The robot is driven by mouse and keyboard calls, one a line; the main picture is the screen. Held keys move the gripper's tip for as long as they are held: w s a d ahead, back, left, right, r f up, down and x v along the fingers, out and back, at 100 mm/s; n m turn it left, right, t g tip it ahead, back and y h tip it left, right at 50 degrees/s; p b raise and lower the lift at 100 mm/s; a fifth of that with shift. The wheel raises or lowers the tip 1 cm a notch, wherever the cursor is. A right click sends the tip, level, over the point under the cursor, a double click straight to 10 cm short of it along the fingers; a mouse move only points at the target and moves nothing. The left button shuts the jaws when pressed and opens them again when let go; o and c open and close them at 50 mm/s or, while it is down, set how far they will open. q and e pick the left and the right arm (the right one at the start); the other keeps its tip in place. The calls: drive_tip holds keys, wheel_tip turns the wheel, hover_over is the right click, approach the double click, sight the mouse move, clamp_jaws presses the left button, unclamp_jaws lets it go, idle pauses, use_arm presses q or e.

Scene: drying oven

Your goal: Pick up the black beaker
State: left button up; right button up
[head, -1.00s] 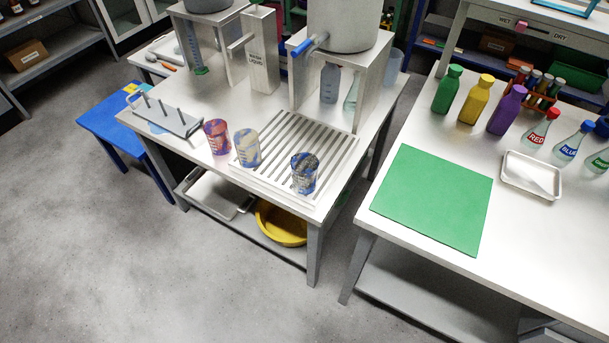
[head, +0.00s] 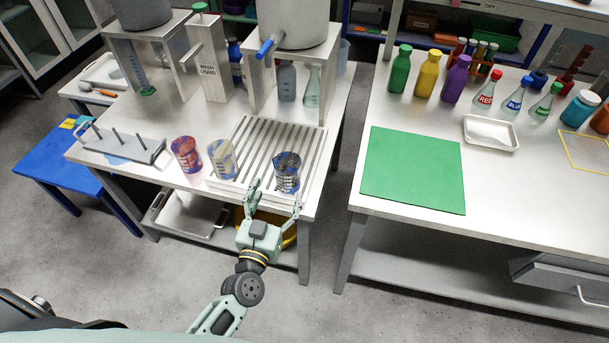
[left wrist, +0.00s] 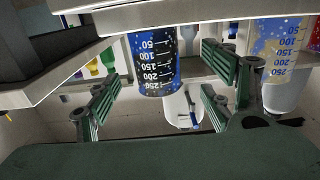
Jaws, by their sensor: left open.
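The black beaker (head: 287,172), dark with blue patches and pale measuring marks, stands upright at the front right of the slatted drain rack (head: 304,136). My left gripper (head: 274,195) is open and empty at the table's front edge, its fingers pointing at the beaker. In the left wrist view the black beaker (left wrist: 155,62) shows between and beyond the two open fingers (left wrist: 160,92), apart from them. A cream and blue beaker (head: 222,158) and a red and purple beaker (head: 187,154) stand to its left. My right gripper is not in view.
A peg rack (head: 125,147) stands at the table's left. Metal stands with tanks (head: 290,30) rise behind the drain rack. A gap separates this table from the right table, which bears a green mat (head: 413,170), several bottles and a tray (head: 490,133).

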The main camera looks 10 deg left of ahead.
sight(291, 162)
use_arm(q)
drive_tip(key=w, duration=0.2)
drive_tip(key=w+r, duration=0.1)
drive_tip(key=shift+w+d, duration=0.3)
drive_tip(key=shift+w, duration=0.05)
drive_tip(key=w, duration=0.3)
drive_tip(key=shift+w+d+f, duration=0.1)
drive_tip(key=shift+w, duration=0.7)
drive_tip(key=shift+s, duration=0.1)
drive_tip(key=c, duration=1.1)
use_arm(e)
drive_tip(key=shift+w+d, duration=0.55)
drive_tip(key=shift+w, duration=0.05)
